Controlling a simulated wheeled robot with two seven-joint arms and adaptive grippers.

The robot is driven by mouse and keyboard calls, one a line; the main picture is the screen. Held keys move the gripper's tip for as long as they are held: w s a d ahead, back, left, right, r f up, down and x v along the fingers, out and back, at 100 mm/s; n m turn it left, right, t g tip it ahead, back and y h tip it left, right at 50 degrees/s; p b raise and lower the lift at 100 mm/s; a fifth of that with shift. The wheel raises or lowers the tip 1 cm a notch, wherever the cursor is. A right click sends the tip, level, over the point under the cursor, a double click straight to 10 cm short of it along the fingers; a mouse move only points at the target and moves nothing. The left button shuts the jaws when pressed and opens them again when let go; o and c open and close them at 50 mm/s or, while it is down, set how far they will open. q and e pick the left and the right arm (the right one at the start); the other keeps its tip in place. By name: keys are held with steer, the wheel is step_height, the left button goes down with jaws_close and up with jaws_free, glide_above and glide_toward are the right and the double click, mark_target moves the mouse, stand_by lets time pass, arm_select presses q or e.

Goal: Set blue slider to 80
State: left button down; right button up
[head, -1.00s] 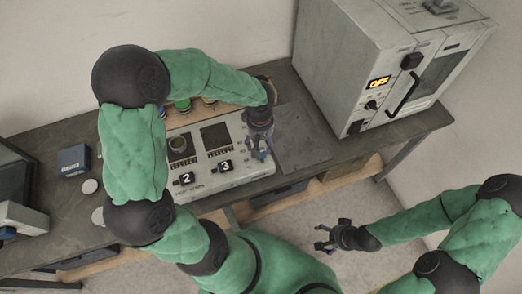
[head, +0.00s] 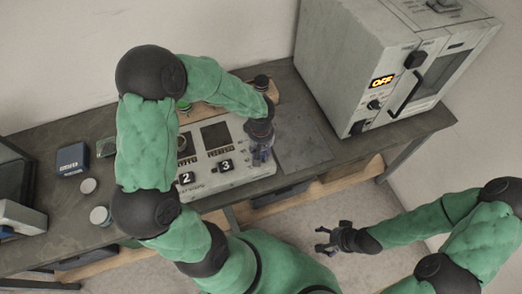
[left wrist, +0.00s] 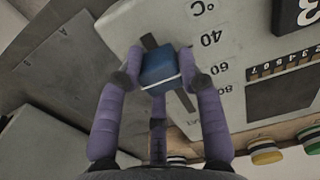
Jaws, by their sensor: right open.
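The blue slider (left wrist: 160,68) sits on its dark slot in the left wrist view, beside a scale with °C, 40, 60 and 80. It is in the stretch by 40 and 60; its exact reading is unclear. My left gripper's purple fingers (left wrist: 158,76) close around the knob from both sides and appear to touch it. In the head view my left gripper (head: 262,157) is over the right end of the grey panel (head: 235,178), hiding the slider. My right gripper (head: 325,240) is open and empty, above the floor in front of the table.
A large grey oven (head: 385,60) reading OFF stands to the right. A flat grey plate (head: 303,145) lies between. A blue box (head: 72,158) is at left.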

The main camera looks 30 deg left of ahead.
arm_select(q)
steer(key=w+a, duration=0.2)
steer(key=a, duration=0.1)
steer(key=w+a, duration=0.3)
steer(key=shift+w+a, duration=0.2)
steer(key=c, duration=0.8)
jaws_free()
steer(key=shift+w+a, duration=0.1)
step_height(320, 180, up, 12)
